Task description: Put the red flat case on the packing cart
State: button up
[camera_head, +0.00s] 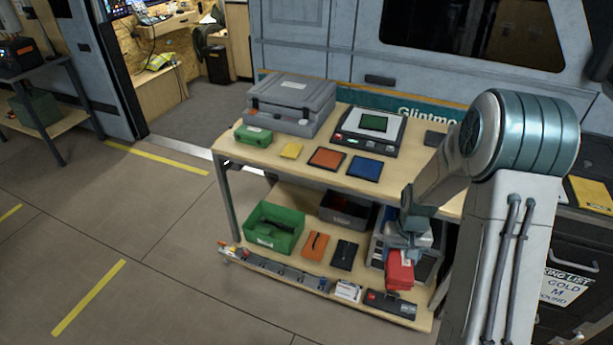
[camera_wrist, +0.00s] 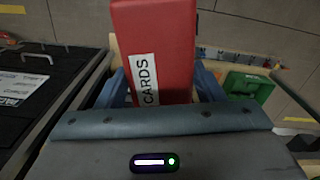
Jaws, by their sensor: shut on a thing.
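The red flat case (camera_head: 400,272) hangs from my gripper (camera_head: 405,250) in front of the right part of the wooden two-level bench in the head view. The wrist view shows the case (camera_wrist: 155,35) between my two blue fingers (camera_wrist: 160,90), with a white label reading CARDS. My gripper is shut on it. A black drawer unit (camera_head: 570,240) at the right edge carries a sheet ending "KING LIST", which suggests the packing cart. My arm hides part of it. Its dark front with a handle and white label (camera_wrist: 18,88) appears at left in the wrist view.
The wooden bench (camera_head: 228,150) holds a grey case (camera_head: 290,103), a tablet device and small coloured cases on top. Its lower shelf holds a green bin (camera_head: 273,228), dark boxes and flat cases. A yellow item (camera_head: 592,193) lies on the black unit. Floor at left is clear.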

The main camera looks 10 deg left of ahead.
aim_at(404, 185)
jog(key=u, duration=0.7)
jog(key=k, duration=0.95)
jog(key=u, duration=0.95)
jog(key=i, duration=1.5)
jog(key=z, duration=1.35)
jog(key=i, duration=0.55)
jog(key=z, duration=0.7)
